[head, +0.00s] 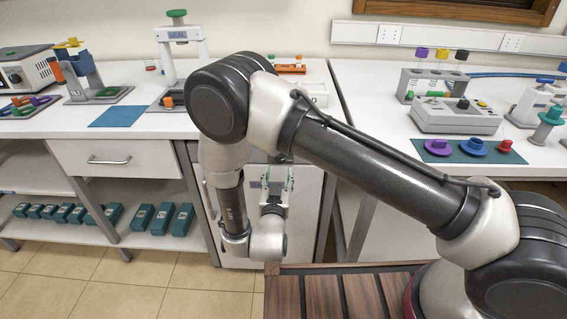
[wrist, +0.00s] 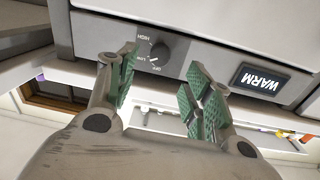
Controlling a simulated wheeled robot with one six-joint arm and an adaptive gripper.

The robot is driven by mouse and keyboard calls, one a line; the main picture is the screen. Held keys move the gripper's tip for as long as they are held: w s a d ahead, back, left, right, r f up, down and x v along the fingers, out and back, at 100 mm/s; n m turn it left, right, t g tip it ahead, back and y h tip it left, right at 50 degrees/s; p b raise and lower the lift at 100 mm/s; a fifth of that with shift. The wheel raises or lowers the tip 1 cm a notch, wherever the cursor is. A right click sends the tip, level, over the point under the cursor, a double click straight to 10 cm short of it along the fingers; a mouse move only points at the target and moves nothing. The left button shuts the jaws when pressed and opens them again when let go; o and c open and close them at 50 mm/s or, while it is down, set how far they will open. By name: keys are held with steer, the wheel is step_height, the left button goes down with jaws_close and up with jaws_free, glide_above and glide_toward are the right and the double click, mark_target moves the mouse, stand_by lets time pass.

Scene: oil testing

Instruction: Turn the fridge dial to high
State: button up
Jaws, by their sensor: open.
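The fridge (head: 306,222) is a white-fronted unit under the left bench, behind my gripper. In the wrist view its grey control panel (wrist: 187,62) appears upside down. The dark round dial (wrist: 161,51) has labels around it, with HIGH and OFF readable. A small pale mark shows near its lower left edge in the picture; its exact setting is hard to tell. A dark display (wrist: 262,83) beside it reads WARM. My gripper (wrist: 160,66) is open, its green-padded fingers on either side of the dial in the picture, apparently short of it. My gripper (head: 278,184) also shows in the head view, upright.
The white bench top (head: 135,122) overhangs the fridge. A drawer (head: 110,160) and a shelf with several teal boxes (head: 142,217) lie to its left. A bench leg (head: 360,222) stands to its right. My arm hides part of the fridge front.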

steer(key=w, duration=0.7)
steer(key=shift+w+d, duration=0.2)
steer(key=shift+d, duration=0.05)
steer(key=shift+c, duration=0.4)
steer(key=c, duration=0.9)
